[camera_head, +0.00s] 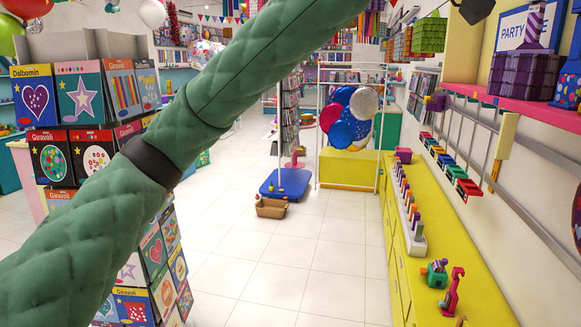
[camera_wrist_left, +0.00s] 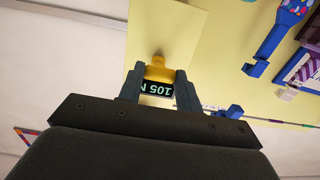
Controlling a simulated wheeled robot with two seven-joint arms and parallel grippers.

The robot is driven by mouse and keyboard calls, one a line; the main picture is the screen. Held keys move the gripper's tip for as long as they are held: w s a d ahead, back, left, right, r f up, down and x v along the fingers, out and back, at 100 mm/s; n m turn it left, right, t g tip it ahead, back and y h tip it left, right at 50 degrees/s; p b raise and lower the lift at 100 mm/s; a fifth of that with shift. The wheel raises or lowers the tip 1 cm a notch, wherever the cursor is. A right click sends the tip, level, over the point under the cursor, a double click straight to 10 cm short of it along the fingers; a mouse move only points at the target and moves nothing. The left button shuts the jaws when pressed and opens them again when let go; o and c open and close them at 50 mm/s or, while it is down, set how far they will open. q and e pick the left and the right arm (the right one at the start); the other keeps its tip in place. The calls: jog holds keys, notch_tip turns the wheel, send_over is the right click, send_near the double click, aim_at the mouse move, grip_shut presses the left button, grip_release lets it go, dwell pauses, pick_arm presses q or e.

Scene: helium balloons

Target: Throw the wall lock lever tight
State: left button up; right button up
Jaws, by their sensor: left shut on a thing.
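In the left wrist view my left gripper (camera_wrist_left: 160,90) is shut on a small yellow-gold piece (camera_wrist_left: 158,70). A black display (camera_wrist_left: 157,88) reading "105 N" shows between the fingers. The piece lies against a pale yellow panel (camera_wrist_left: 175,30); I cannot tell if it is joined to it or is the lock lever. In the head view my green quilted left arm crosses from lower left to the top edge, and its gripper cannot be made out. A cream block (camera_head: 505,136) with a gold lower end hangs on the right wall rails. My right gripper is in neither view.
A yellow counter (camera_head: 450,235) runs along the right wall, with a pink shelf (camera_head: 530,108) above it. Balloons (camera_head: 350,117) stand at the back. A blue platform (camera_head: 285,184) and a brown crate (camera_head: 271,207) are on the floor. The tiled floor in the middle is clear.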

pick_arm(q)
jog(key=shift+s+d+f+b, duration=0.1)
jog(key=shift+d+f+b, duration=0.2)
jog(key=shift+f, duration=0.5)
jog(key=shift+s+d+f+b, duration=0.1)
jog(key=shift+d+f+b, duration=0.15)
jog(key=shift+f, duration=0.6)
jog(key=shift+d+f, duration=0.55)
jog(key=shift+s+f, duration=0.1)
